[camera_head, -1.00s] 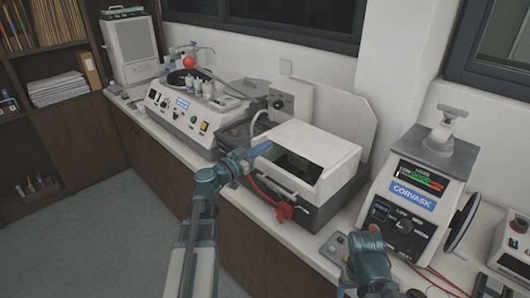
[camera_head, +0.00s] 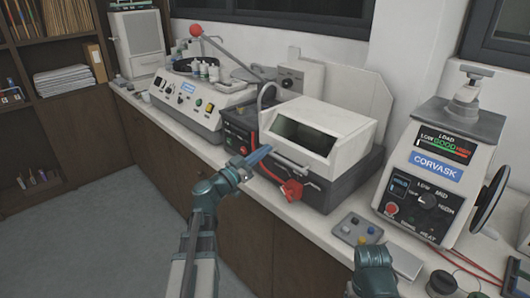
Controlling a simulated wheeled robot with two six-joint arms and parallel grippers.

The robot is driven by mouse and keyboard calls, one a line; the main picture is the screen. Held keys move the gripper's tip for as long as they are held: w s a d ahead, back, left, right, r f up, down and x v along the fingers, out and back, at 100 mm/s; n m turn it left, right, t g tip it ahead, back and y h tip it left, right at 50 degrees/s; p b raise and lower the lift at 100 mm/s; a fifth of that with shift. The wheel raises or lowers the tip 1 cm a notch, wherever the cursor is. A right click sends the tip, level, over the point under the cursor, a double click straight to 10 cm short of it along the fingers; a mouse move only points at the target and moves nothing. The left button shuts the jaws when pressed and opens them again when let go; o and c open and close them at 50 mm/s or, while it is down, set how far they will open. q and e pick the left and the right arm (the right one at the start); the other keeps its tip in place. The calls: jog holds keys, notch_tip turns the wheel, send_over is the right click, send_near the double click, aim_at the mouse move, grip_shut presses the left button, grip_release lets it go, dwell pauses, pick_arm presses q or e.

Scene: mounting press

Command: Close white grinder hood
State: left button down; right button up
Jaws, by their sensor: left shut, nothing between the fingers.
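The white grinder hood (camera_head: 327,118) sits on the dark grinder base (camera_head: 338,188) in the middle of the counter. A dark window or opening shows in its front, with a bar handle (camera_head: 291,162) below it. I cannot tell how far the hood is open. My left gripper (camera_head: 260,154) is shut and empty, with its blue fingertips in front of the hood's lower left corner. I cannot tell whether it touches the hood. My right gripper (camera_head: 374,260) is low in the picture, in front of the counter's edge; its fingers are not clear.
A red knob or lever (camera_head: 291,191) sticks out at the grinder's front, close to my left gripper. A polishing machine (camera_head: 190,103) stands to the left. The CORVASK press (camera_head: 434,180) with a handwheel (camera_head: 489,205) stands right. A small button box (camera_head: 357,229) lies between.

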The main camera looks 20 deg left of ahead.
pick_arm(q)
jog(key=shift+s+d+f+b, duration=0.15)
jog(key=shift+s+f+b, duration=0.25)
jog(key=shift+f+b, duration=0.3)
jog(key=shift+f, duration=0.2)
jog(key=shift+s+r, duration=0.1)
jog(key=shift+r, duration=0.05)
notch_tip(320, 180, up, 6)
jog(key=p, duration=0.5)
jog(key=s+a+f+b, duration=0.3)
jog(key=s+f+b, duration=0.3)
jog(key=f+b, duration=0.1)
jog(key=shift+s+f+b, duration=0.25)
jog(key=shift+f+b, duration=0.15)
jog(key=shift+f, duration=0.4)
